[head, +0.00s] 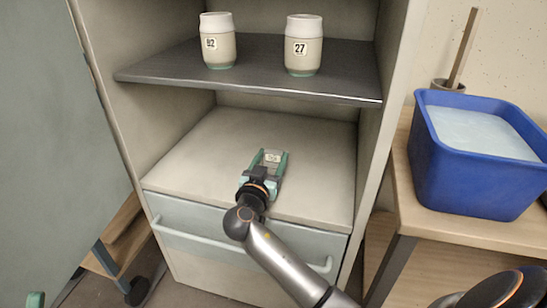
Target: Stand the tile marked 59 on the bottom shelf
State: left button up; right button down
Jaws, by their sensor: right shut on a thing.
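My right gripper (262,177) reaches in from the lower right over the bottom shelf (200,170) of the open cabinet. The mark on the label is too small to read. The tile is over the middle of the bottom shelf; I cannot tell whether it touches the surface. My gripper hides its near end.
The dark upper shelf (270,80) holds a jar marked 92 (218,50) and a jar marked 27 (303,60). A drawer (200,238) with a bar handle is below. A blue tub (465,165) stands on a bench at right. The bottom shelf is otherwise clear.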

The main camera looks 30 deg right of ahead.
jog(key=shift+c, duration=0.6)
grip_release()
jog(key=shift+f, duration=0.1)
jog(key=shift+s, duration=0.1)
